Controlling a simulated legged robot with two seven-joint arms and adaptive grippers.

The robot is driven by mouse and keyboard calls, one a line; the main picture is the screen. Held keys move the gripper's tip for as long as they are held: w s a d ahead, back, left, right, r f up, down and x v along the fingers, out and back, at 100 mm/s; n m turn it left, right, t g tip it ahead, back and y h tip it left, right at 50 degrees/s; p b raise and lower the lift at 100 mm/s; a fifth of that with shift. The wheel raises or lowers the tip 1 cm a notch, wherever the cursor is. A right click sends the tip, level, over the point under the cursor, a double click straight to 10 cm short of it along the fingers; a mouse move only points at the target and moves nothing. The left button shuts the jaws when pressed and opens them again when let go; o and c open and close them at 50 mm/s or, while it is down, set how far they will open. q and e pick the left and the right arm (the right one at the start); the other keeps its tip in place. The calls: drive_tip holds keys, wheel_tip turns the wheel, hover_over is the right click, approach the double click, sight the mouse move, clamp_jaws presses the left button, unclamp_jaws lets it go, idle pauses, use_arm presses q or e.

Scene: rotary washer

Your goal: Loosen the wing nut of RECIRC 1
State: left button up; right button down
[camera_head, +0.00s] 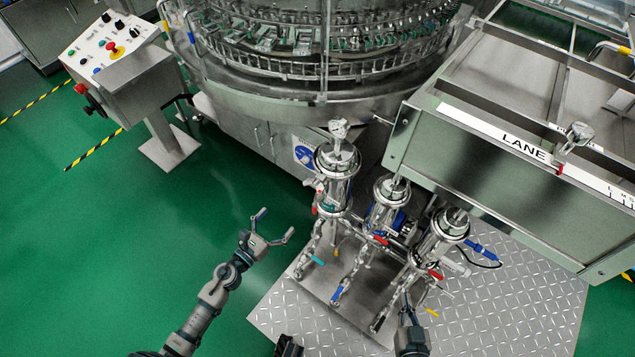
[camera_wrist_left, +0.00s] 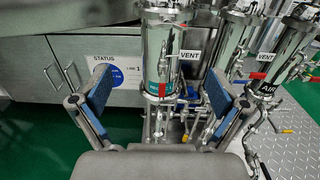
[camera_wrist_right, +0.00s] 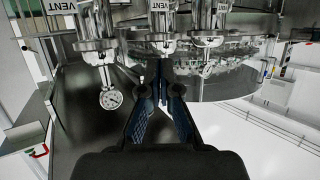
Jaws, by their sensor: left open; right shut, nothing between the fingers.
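Three upright steel filter housings stand in a row: the left one (camera_head: 338,168), the middle one (camera_head: 389,200) and the right one (camera_head: 441,238). I cannot read RECIRC 1 on any of them, and no wing nut is clear enough to pick out. My left gripper (camera_head: 277,223) is open and empty, left of the left housing and apart from it. In the left wrist view the left housing (camera_wrist_left: 163,50) shows beyond and between the open fingers (camera_wrist_left: 160,82). My right gripper (camera_head: 407,298) is low in front of the right housing; in the right wrist view its fingers (camera_wrist_right: 163,95) are together and empty.
A round washer (camera_head: 300,75) stands behind the housings. A LANE cabinet (camera_head: 500,165) overhangs at the right. Coloured valve handles, including a teal one (camera_head: 316,260), stick out below the housings. A control console (camera_head: 120,70) stands far left. Green floor (camera_head: 150,250) at left is clear.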

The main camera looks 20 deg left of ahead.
sight(312, 186)
use_arm(q)
drive_tip(key=x, duration=1.5)
drive_tip(key=shift+w+d, duration=0.2)
drive_tip(key=shift+d, duration=0.1)
drive_tip(key=shift+a+f, duration=0.1)
drive_tip(key=shift+d, duration=0.75)
drive_tip(key=shift+c, duration=1.2)
drive_tip(key=shift+d, duration=0.2)
drive_tip(key=c, duration=0.8)
drive_tip(key=shift+c, duration=0.6)
drive_tip(key=shift+a, duration=0.55)
drive_tip(key=shift+d, duration=0.1)
use_arm(e)
drive_tip(key=shift+s+d+f+g, duration=0.25)
drive_tip(key=shift+d+f+g, duration=0.25)
drive_tip(key=shift+d+f, duration=0.25)
